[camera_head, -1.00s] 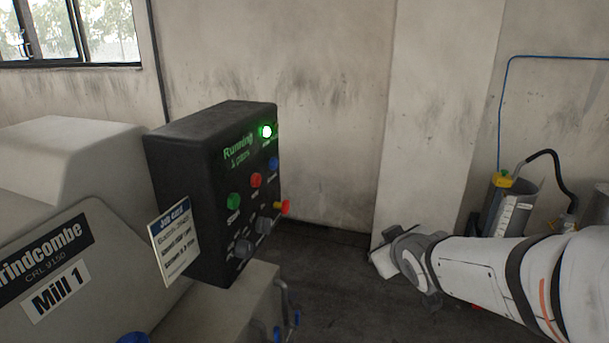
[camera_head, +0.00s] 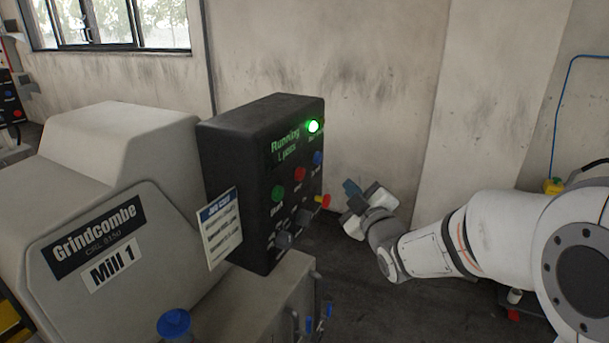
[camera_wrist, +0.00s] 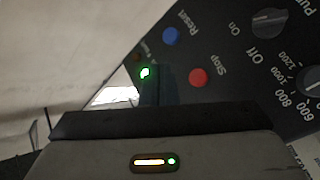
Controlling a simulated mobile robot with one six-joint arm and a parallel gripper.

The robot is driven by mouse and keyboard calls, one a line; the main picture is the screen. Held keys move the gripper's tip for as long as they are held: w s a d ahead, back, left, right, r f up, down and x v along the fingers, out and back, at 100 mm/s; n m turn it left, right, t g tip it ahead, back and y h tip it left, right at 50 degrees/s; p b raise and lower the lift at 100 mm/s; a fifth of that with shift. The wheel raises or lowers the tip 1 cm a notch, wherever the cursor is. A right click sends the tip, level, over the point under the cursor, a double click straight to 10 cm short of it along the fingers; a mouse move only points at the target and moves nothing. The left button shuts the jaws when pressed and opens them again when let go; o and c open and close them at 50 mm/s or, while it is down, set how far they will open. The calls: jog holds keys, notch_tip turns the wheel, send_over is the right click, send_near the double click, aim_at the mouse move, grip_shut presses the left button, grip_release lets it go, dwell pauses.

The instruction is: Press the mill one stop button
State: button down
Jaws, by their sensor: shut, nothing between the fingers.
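The Mill 1 control box (camera_head: 230,150) is black, and its screen reads "Running". Its red stop button (camera_head: 300,174) sits between a green button (camera_head: 277,193) and a blue one (camera_head: 317,158). In the wrist view the red button (camera_wrist: 198,77), labelled "Stop", is right of the shut fingers and uncovered. My gripper (camera_head: 352,187) is to the right of the box in the head view, apart from the panel, with its fingers shut and empty. In the wrist view its dark fingers (camera_wrist: 158,88) appear in front of the panel near the lit green lamp (camera_wrist: 145,72).
A red-and-yellow knob (camera_head: 322,201) juts out low on the panel's right side. A job card (camera_head: 220,228) hangs at the box's left edge. The mill body (camera_head: 120,215) fills the left.

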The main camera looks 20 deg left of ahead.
aim_at(300, 174)
jog(key=a, duration=0.8)
jog(key=shift+w+a+p, duration=0.3)
jog(key=shift+w+p, duration=0.05)
jog(key=shift+p, duration=0.1)
jog(key=shift+a+f+b, duration=0.1)
jog(key=shift+a+b, duration=0.05)
jog(key=shift+b, duration=0.2)
dwell(1.4)
jog(key=shift+a+b, duration=0.25)
jog(key=shift+b, duration=0.05)
jog(key=shift+w+a+b, duration=0.1)
jog(key=shift+a+b, duration=0.3)
jog(key=shift+a, duration=0.1)
dwell(0.6)
jog(key=shift+d, duration=0.1)
jog(key=shift+d+b, duration=0.7)
jog(key=shift+d, duration=0.1)
